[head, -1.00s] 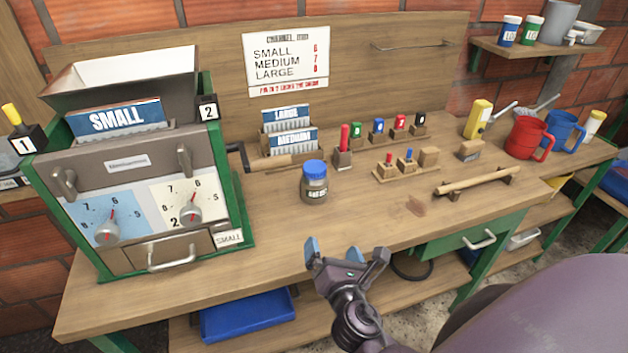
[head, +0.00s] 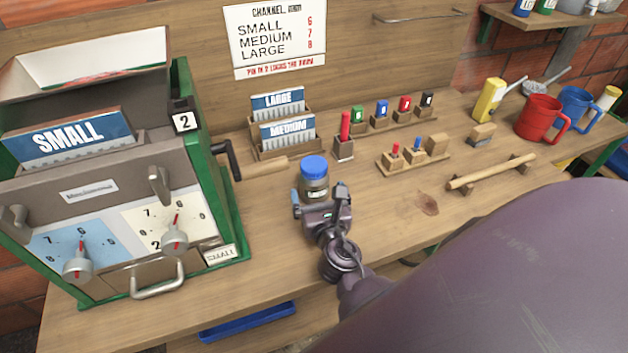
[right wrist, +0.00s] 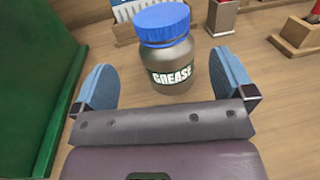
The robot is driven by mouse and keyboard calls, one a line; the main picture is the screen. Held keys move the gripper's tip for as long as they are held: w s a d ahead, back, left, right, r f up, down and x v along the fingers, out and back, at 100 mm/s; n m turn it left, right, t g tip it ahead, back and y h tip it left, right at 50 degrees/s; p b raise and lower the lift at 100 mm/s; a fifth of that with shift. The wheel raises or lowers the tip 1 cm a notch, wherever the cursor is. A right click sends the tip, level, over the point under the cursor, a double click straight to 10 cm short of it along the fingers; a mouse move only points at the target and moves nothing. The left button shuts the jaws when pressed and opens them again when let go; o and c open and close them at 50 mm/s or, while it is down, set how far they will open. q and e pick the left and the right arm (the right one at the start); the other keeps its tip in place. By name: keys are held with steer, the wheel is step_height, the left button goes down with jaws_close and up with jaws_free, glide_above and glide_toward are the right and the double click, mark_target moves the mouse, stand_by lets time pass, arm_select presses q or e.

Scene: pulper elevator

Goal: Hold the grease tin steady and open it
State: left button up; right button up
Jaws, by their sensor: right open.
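The grease tin (head: 315,186) is a small brownish jar with a blue lid (head: 314,166). It stands upright on the wooden bench, right of the green-framed machine. My right gripper (head: 322,205) is at the near side of the tin. Its blue-padded fingers (right wrist: 164,88) are open and wide apart, one to each side of the tin's near part, with clear gaps on both sides. My left gripper is not in view.
The machine (head: 110,180) with dials and a crank (head: 250,165) stands left of the tin. Behind are card racks (head: 285,130) and a red peg in a block (head: 344,140). Peg blocks (head: 412,155) and a wooden rod (head: 490,172) lie to the right. Bare bench lies in front.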

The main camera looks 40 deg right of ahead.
steer(key=shift+x, duration=1.25)
steer(key=shift+d+x, duration=0.25)
steer(key=shift+x, duration=1.9)
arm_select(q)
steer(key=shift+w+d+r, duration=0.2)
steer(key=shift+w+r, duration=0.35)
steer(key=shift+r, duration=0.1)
arm_select(e)
steer(key=shift+s+f, duration=0.1)
steer(key=shift+f, duration=0.1)
steer(key=shift+c, duration=0.5)
steer(key=c, duration=1.1)
step_height(320, 180, up, 9)
steer(key=p, duration=0.6)
steer(key=shift+r, duration=0.2)
step_height(320, 180, up, 10)
glide_above(317, 183)
steer(key=x, duration=0.3)
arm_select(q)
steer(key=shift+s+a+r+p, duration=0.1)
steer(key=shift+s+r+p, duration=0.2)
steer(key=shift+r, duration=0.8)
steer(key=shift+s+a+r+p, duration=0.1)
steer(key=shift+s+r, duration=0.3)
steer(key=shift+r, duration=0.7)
arm_select(e)
steer(key=shift+r, duration=0.4)
